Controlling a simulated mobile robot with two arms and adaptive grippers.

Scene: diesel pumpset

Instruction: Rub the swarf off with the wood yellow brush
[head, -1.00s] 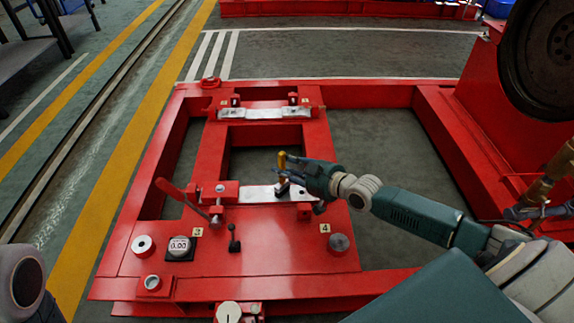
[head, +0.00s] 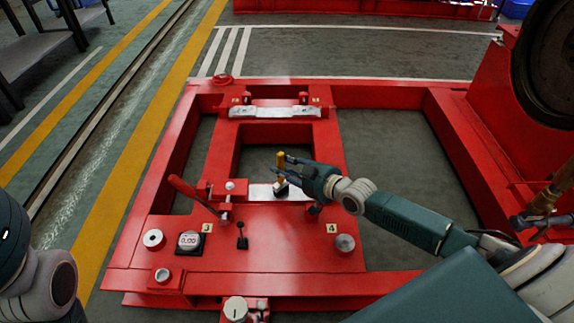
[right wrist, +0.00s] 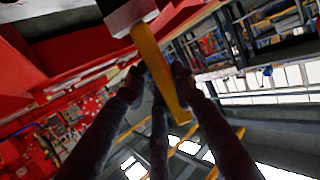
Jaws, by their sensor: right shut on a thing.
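The brush has a yellow wood handle (head: 281,161) and a dark head that sits at the near metal plate (head: 262,190) of the red frame. Whether the head touches the plate is hard to tell. My right gripper (head: 287,161) is shut on the handle, which stands roughly upright. In the right wrist view the handle (right wrist: 158,70) runs between the fingers, with a pale block at its upper end. I cannot make out swarf on the plate. My left arm shows at the left edge, with its gripper out of view.
A red lever (head: 192,194) stands left of the plate. A small black lever (head: 242,238), a gauge reading 0.00 (head: 189,241) and a round knob (head: 344,243) are in front. A second metal plate (head: 275,112) lies farther back. A large dark wheel (head: 548,60) stands at the right.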

